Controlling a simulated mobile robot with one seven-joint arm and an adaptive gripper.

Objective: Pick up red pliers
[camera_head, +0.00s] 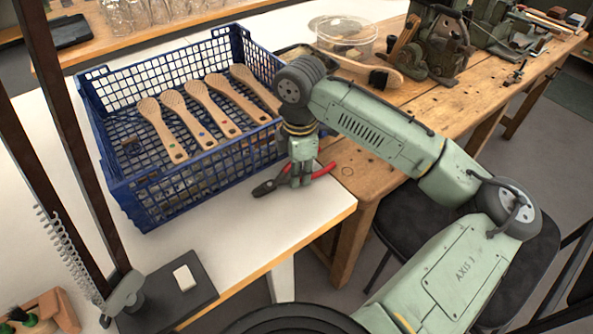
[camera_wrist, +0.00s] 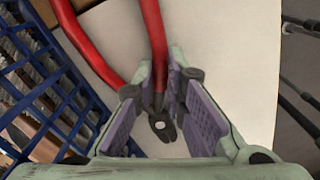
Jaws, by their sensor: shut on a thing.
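The red pliers (camera_head: 264,187) have dark jaws and red handles. In the head view they are at my gripper (camera_head: 301,183), over the white table beside the blue crate; I cannot tell if they still touch the table. In the wrist view the pliers (camera_wrist: 158,60) show with their red handles reaching up and away and their dark head between the finger pads. My gripper (camera_wrist: 160,100) is shut on the pliers, with one red handle near the fingertips. In the head view the fingers hide the middle of the pliers.
The blue crate (camera_head: 185,194) with several wooden brush bodies (camera_head: 162,130) stands close on the left. The white table (camera_head: 250,234) is clear in front. A wooden workbench (camera_head: 350,170) with a machine (camera_head: 440,45) and a clear round container (camera_head: 345,35) lies behind. A black stand (camera_head: 170,295) is at lower left.

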